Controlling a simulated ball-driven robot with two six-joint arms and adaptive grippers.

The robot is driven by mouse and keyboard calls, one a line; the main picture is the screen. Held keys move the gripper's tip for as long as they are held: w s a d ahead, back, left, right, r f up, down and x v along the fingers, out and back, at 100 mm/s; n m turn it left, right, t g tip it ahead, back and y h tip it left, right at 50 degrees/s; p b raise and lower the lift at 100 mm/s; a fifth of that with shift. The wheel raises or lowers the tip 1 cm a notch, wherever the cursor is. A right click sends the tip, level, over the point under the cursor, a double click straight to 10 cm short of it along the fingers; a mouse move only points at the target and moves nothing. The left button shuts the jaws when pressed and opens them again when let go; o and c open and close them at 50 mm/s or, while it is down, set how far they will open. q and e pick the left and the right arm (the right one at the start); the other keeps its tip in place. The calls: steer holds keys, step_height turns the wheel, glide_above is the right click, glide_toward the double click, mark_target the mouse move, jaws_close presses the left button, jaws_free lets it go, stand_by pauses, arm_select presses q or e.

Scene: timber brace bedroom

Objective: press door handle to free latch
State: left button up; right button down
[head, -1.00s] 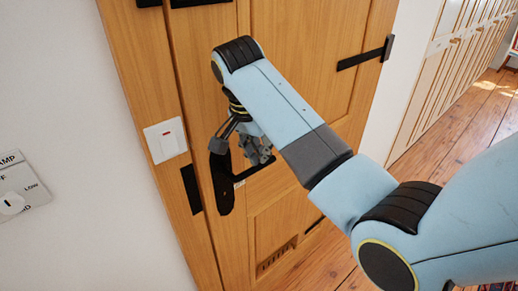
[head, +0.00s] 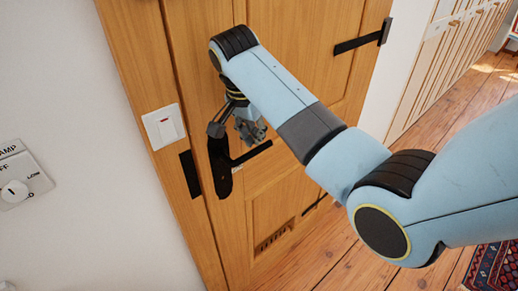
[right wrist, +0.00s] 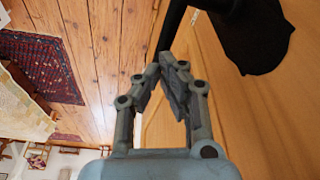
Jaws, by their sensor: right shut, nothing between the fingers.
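The wooden door (head: 300,80) has a black handle plate (head: 221,168) near its left edge. Its black lever (head: 254,152) sticks out to the right from the plate. My right gripper (head: 257,132) is just above the lever, with its fingers shut and empty. My arm hides part of the door and the top of the plate. In the right wrist view, the shut fingertips (right wrist: 170,62) point towards the lever (right wrist: 172,25), close to it. I cannot tell whether they touch. The dark plate (right wrist: 255,35) is at upper right. My left gripper is not in view.
A white light switch (head: 163,127) and a black latch plate (head: 190,174) are on the frame left of the handle. A dial panel (head: 20,178) is on the white wall. A black hinge strap (head: 358,42) is at upper right. Wooden floor is free at right, with a patterned rug (head: 494,264).

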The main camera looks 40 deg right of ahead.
mark_target(258, 149)
steer(key=shift+x, duration=1.5)
